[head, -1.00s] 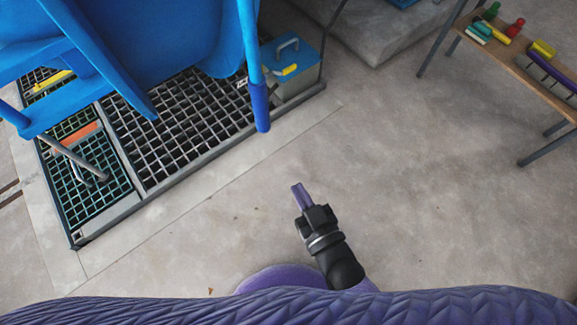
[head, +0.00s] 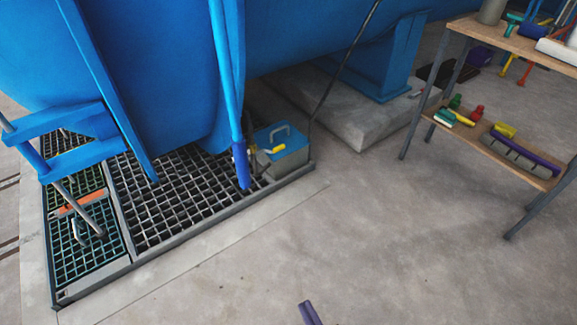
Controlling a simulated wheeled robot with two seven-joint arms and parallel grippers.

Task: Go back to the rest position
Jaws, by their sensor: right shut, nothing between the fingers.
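My right gripper (head: 310,313) shows only as purple fingertips at the bottom edge of the head view, over bare concrete floor. The fingers are together and hold nothing. The rest of that gripper and its arm are below the picture. My left gripper is not in view. The big blue autoclave (head: 160,60) fills the upper left, well apart from my right gripper.
A concrete plinth (head: 350,125) stands behind. A wooden shelf rack (head: 490,150) with brushes and bottles stands at right. The middle floor is clear.

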